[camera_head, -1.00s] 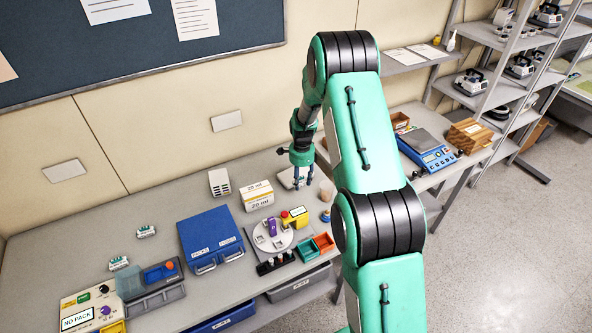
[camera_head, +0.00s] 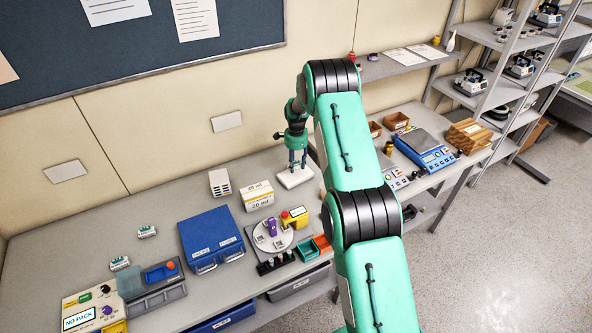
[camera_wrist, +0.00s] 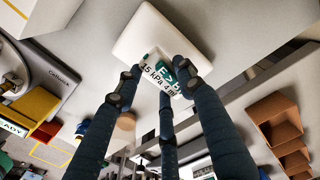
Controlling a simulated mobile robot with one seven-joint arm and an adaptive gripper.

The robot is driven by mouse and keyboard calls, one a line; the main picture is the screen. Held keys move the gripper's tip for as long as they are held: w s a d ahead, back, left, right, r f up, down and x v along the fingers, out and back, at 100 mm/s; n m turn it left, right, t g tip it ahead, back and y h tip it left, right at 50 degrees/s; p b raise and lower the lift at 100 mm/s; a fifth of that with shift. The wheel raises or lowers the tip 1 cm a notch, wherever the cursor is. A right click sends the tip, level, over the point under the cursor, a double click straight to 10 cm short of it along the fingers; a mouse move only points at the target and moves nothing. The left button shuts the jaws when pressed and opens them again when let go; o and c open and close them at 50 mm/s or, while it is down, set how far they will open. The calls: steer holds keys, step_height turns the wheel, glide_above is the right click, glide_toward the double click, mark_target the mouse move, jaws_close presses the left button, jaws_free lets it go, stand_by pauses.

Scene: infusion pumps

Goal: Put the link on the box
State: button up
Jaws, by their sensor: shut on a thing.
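My gripper (camera_head: 297,166) points down over a white slab (camera_head: 295,178) at the back of the bench. In the wrist view its three fingers (camera_wrist: 166,92) are shut on a small white and green labelled piece (camera_wrist: 163,73), which I take for the link. Its label reads about "15 kPa 4 m". The white slab (camera_wrist: 143,38) lies right behind it; I cannot tell whether they touch. The held piece is hidden by the fingers in the head view. A white and yellow "20 ml" box (camera_head: 257,196) stands left of my gripper. A blue case (camera_head: 210,239) stands farther left.
A round turntable (camera_head: 272,237) with a yellow unit stands in front of the box. Two small green-labelled pieces (camera_head: 147,232) (camera_head: 120,263) lie at the left. Blue scales (camera_head: 424,150) and a wooden box (camera_head: 468,136) are on the right.

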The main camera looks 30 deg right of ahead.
mark_target(296, 166)
stand_by(0.4)
steer(key=shift+f, duration=1.75)
steer(key=shift+f, duration=0.1)
steer(key=o, duration=1.2)
steer(key=shift+c, duration=0.2)
step_height(296, 166, up, 12)
steer(key=shift+f, duration=0.1)
steer(key=shift+r, duration=0.2)
steer(key=shift+r, duration=0.1)
